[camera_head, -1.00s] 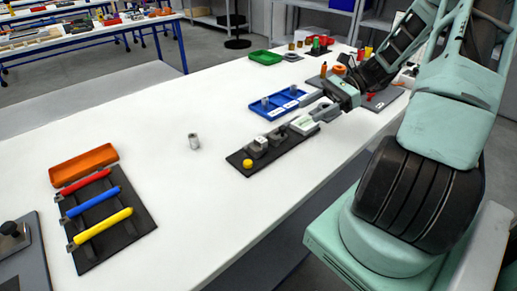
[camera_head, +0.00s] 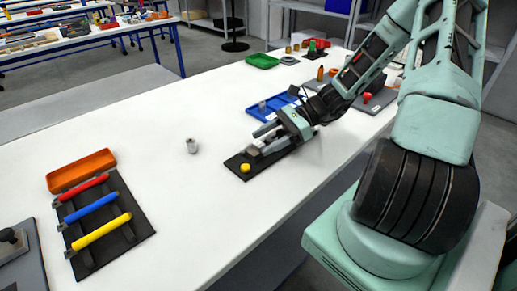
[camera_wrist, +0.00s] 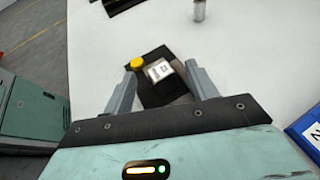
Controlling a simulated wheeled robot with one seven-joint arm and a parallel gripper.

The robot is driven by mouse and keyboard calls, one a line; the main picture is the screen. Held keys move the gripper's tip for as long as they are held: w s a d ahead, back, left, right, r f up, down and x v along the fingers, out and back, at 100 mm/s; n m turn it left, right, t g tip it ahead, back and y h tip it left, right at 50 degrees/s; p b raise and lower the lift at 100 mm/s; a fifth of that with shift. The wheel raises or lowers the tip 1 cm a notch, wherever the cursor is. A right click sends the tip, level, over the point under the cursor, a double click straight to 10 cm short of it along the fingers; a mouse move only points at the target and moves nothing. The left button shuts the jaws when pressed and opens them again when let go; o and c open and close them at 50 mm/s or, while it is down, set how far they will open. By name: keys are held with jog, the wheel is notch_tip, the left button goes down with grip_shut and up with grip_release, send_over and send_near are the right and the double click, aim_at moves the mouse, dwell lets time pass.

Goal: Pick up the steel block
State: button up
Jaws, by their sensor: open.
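A grey steel-looking block (camera_wrist: 159,70) with a pale label on its top sits on the dark board (camera_wrist: 156,95). In the wrist view it lies between and a little beyond the tips of my gripper (camera_wrist: 160,70). In the head view the block (camera_head: 253,152) shows partly at the board's near end, and my gripper (camera_head: 260,141) is above it, angled down. The jaws are open with nothing held. Other grey parts on the board are mostly hidden by my gripper.
A yellow cap (camera_head: 245,168) sits on the same board beside the block. A small metal cylinder (camera_head: 191,146) stands alone to the left. A blue tray (camera_head: 262,106) lies behind my gripper.

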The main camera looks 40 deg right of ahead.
jog(key=shift+a, duration=0.2)
grip_shut()
